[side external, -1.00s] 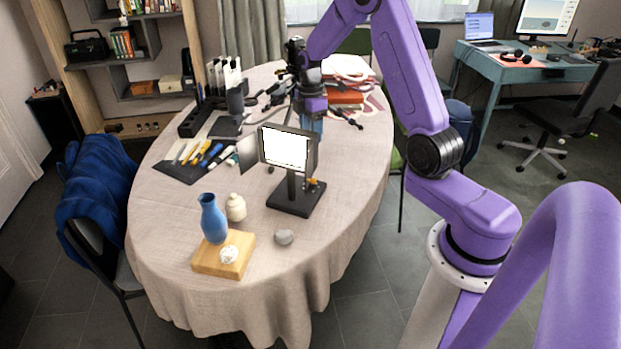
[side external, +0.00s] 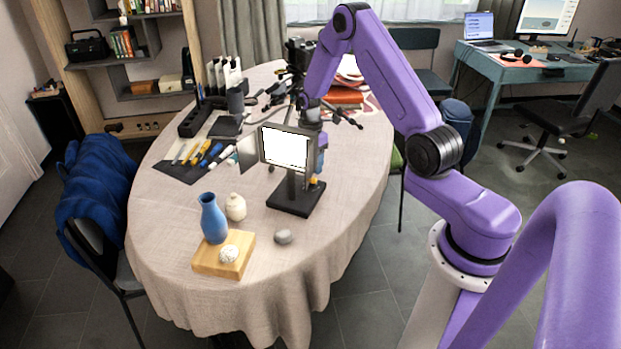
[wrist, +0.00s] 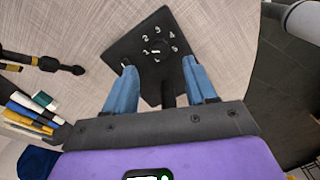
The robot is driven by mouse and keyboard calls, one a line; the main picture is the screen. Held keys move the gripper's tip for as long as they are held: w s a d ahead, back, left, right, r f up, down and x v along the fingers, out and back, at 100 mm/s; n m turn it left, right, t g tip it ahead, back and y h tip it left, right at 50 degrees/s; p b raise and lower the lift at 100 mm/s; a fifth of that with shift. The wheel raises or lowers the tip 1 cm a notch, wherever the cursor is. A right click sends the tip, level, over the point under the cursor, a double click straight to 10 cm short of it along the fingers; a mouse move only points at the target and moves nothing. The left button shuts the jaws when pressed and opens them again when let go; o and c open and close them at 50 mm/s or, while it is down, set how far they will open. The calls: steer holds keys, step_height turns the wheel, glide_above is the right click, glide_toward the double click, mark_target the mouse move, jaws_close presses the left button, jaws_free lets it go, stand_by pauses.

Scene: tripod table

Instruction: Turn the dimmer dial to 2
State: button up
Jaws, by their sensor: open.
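The lamp's lit panel (side external: 285,147) stands on a post over a dark square base (side external: 290,205) on the table. In the wrist view the dark base (wrist: 130,45) carries the dimmer dial (wrist: 159,46), a small dark round knob ringed by white numerals. A white mark lies at its left side; I cannot tell surely which numeral it points to. My gripper (wrist: 158,66) is open, its blue fingers apart and pointing toward the base, with the dial beyond and between them. In the side view my gripper is behind the lamp, its fingertips mostly hidden.
A blue vase (side external: 213,218) and a white ball stand on a wooden board (side external: 205,265), with a cream jar (side external: 235,207) and a grey stone (side external: 283,236) nearby. Pens and markers (side external: 205,153) lie left of the lamp. Books (side external: 346,96) are behind. The table's right edge is close.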

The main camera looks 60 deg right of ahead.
mark_target(311, 184)
steer(key=shift+f, duration=3.2)
jaws_close()
